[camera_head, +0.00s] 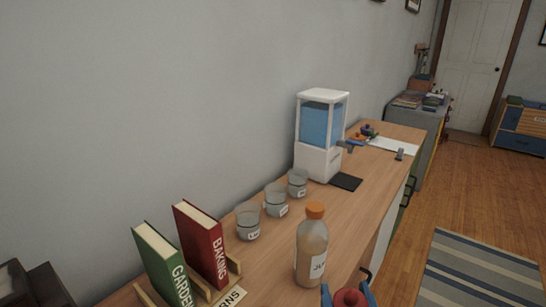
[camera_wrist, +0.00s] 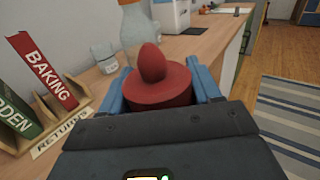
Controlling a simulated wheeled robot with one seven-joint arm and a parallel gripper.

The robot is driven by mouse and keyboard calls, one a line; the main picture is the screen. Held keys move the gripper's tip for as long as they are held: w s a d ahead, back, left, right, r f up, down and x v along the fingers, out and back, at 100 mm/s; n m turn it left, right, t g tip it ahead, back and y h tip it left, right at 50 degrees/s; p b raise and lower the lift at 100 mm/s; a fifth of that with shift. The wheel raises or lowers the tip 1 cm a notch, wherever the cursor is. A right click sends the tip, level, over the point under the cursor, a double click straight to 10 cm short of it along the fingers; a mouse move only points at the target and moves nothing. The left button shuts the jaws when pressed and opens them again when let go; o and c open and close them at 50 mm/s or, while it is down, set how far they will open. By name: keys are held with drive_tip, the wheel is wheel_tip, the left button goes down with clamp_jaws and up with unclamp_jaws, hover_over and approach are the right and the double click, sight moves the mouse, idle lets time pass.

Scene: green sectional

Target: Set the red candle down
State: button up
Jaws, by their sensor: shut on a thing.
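The red candle (camera_wrist: 160,88) is between the two blue fingers of my gripper (camera_wrist: 163,92) in the wrist view. It has a wide round red body with a rounded tip on top and looks upright. In the head view the candle (camera_head: 349,298) and my gripper (camera_head: 348,294) show at the bottom edge, at the near side of the wooden counter (camera_head: 375,180). My gripper is shut on the candle. The candle's underside is hidden, so I cannot tell whether it touches the counter.
A juice bottle (camera_head: 311,250) with an orange cap stands just beyond the candle. Several glass jars (camera_head: 248,222) line the wall side. A water dispenser (camera_head: 321,135) stands farther back. Red (camera_head: 203,245) and green (camera_head: 163,265) books stand in a rack at left. Counter beyond the bottle has bare room.

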drive_tip(key=w+d+f, duration=0.1)
drive_tip(key=d+f, duration=0.7)
drive_tip(key=d, duration=0.1)
drive_tip(key=shift+a, duration=0.1)
idle(0.3)
